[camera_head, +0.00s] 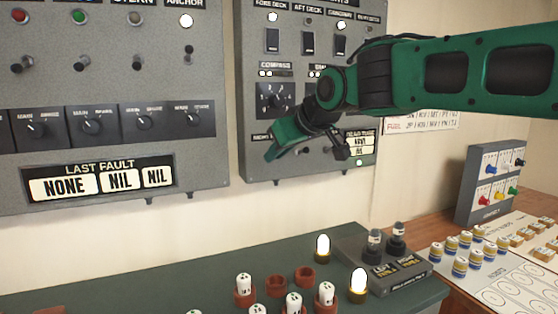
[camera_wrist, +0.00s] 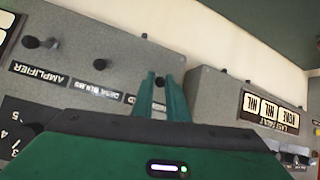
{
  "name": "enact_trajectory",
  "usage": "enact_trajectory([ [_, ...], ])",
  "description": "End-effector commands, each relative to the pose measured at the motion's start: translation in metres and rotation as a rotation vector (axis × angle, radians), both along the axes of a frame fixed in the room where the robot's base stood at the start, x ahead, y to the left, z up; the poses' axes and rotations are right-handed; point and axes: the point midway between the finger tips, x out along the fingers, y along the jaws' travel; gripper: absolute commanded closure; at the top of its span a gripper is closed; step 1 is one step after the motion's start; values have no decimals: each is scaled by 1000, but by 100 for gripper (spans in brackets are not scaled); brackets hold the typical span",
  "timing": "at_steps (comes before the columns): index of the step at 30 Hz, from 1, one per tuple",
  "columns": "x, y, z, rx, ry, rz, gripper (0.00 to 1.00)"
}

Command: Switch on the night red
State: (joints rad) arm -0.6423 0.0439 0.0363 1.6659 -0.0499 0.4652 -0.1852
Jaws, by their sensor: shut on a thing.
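In the wrist view, my gripper (camera_wrist: 160,78) has its two green fingers close together on a small dark switch lever (camera_wrist: 159,83) near the edge of the grey panel. A label beside the fingers (camera_wrist: 130,98) is mostly covered, so I cannot read whether it says night red. In the head view, my gripper (camera_head: 272,154) reaches down to the lower left part of the right-hand grey panel (camera_head: 250,100). The lever is hidden there behind the green fingers, and its position cannot be told.
Other small levers, one above the amplifier label (camera_wrist: 40,78), sit along the same panel. The left panel (camera_head: 110,80) with its last fault display (camera_head: 115,180) is close by. Below, a green desk (camera_head: 215,280) carries red cups, white pegs and lit lamps.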

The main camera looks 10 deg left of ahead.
Motion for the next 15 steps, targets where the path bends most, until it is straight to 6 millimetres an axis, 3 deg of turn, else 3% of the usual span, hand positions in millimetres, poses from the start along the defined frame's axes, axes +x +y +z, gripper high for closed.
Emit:
enact_trajectory([
  [15,6,-1,8,-51,76,-7,100],
])
